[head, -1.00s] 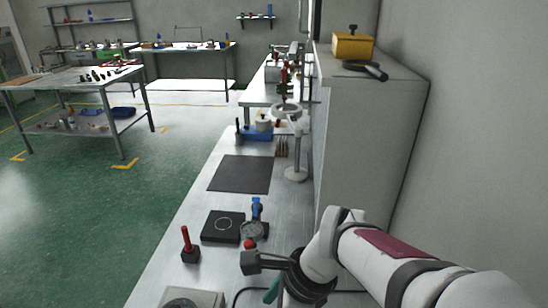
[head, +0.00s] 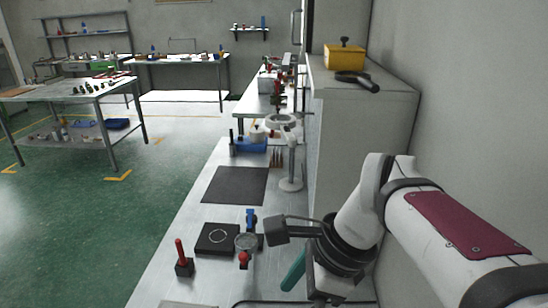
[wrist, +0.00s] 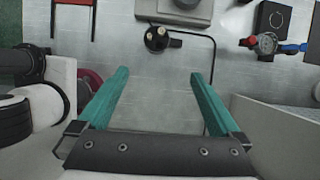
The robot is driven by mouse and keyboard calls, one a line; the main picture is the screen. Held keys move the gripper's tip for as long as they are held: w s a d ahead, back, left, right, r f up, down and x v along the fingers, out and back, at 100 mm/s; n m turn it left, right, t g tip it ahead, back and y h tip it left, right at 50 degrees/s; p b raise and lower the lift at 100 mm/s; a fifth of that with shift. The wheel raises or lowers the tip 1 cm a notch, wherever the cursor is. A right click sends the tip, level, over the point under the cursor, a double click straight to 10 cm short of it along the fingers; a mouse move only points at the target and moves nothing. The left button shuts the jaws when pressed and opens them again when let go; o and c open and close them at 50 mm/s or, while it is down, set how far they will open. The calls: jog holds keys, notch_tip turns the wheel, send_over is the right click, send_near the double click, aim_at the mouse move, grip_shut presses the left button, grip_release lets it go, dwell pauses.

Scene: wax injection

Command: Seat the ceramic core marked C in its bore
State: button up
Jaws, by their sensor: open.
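My gripper (wrist: 158,74) is open, its two teal fingers wide apart with nothing between them in the wrist view. In the head view one teal finger (head: 293,270) shows beside the bench, with the rest hidden by the wrist. A small round black holder (wrist: 156,40) with two pale round tops stands on the bench beyond the fingertips; I cannot read a mark on either top. Beyond it is a grey block (wrist: 148,9) with a dark round part, cut off by the frame edge. I cannot make out a core marked C or its bore.
A black plate with a ring (head: 217,238) lies beside a round clear-topped piece (head: 246,242) with red and blue parts. A red-handled tool (head: 182,259) stands left. A dark mat (head: 235,186) and a lamp stand (head: 290,184) are farther back. The cabinet (head: 360,130) bounds the right.

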jog(key=s+d+f+n+h, duration=0.1)
jog(key=s+d+f+n, duration=0.1)
jog(key=s+f+n, duration=0.1)
jog(key=s+d+f+n+h, duration=0.1)
jog(key=s+d+f+n, duration=0.2)
jog(key=s+n, duration=0.3)
jog(key=s+f, duration=0.1)
jog(key=s, duration=0.1)
jog(key=shift+s+d+f+n, duration=0.25)
jog(key=shift+s+n, duration=0.05)
jog(key=shift+s+d+f+n+h, duration=0.2)
jog(key=shift+s+d+f+n, duration=0.05)
jog(key=shift+s+f+n, duration=0.35)
jog(key=shift+s+d+f+n+h, duration=0.25)
jog(key=shift+s+f+n, duration=0.2)
jog(key=shift+s+n, duration=0.15)
jog(key=c, duration=0.4)
jog(key=shift+c, duration=0.9)
jog(key=w+a+r+n+h, duration=0.1)
jog(key=w+a+n, duration=0.4)
jog(key=w+a, duration=0.55)
jog(key=w+a+f+n, duration=0.3)
jog(key=w+a, duration=0.1)
jog(key=a, duration=0.6)
jog(key=shift+h, duration=0.35)
jog(key=f, duration=1.5)
jog(key=shift+s+d, duration=0.1)
jog(key=shift+d, duration=0.2)
